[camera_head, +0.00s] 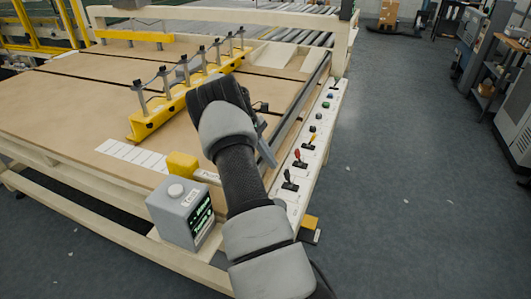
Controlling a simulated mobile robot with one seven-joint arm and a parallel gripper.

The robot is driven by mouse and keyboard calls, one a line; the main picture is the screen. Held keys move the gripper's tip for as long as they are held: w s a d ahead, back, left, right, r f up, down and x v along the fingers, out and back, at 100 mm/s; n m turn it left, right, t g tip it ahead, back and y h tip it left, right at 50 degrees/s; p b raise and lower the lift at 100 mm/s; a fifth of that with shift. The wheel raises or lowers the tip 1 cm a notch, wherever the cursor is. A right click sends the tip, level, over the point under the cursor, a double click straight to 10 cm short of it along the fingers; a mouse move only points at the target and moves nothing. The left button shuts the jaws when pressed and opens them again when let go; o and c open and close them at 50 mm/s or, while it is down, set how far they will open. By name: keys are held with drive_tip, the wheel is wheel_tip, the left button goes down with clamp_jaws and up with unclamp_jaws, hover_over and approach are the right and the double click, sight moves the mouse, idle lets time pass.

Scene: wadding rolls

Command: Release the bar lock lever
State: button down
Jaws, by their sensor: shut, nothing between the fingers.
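A pale control strip (313,135) runs along the table's right edge. It carries a black lever (289,181), a red-topped lever (299,158), a yellow-topped lever (312,141) and several buttons. Their labels are too small to read, so I cannot tell which is the bar lock lever. A yellow bar (157,117) with several upright posts lies across the table. My gripper (268,156) shows as a grey end beside my dark wrist, pointing down just left of the strip. It is shut and empty, apart from the levers in the picture; my wrist hides part of it.
A grey box (182,211) with a display stands at the table's near corner, beside a yellow block (182,164). Rollers (272,58) lie beyond the table. The floor (400,150) to the right is clear, with machines farther right.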

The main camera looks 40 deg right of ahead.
sight(285, 172)
drive_tip(key=shift+x, duration=1.95)
drive_tip(key=shift+r, duration=0.15)
drive_tip(key=shift+s+d+r+t, duration=0.1)
drive_tip(key=shift+s+t, duration=0.1)
drive_tip(key=shift+t, duration=0.1)
drive_tip(key=shift+s+d+r+t+y+p, duration=0.15)
drive_tip(key=shift+s+r+t+y+p, duration=0.1)
drive_tip(key=shift+t+y+p, duration=0.15)
drive_tip(key=shift+s+d+r+t+y, duration=0.3)
drive_tip(key=shift+s+d+t+y, duration=0.1)
drive_tip(key=shift+s+t, duration=0.35)
drive_tip(key=s+t, duration=0.1)
drive_tip(key=s+d+t+y, duration=0.1)
drive_tip(key=t, duration=0.1)
drive_tip(key=shift+r, duration=0.2)
drive_tip(key=shift+s, duration=0.15)
drive_tip(key=shift+s+d+y+b, duration=0.25)
drive_tip(key=shift+s+y+b, duration=0.05)
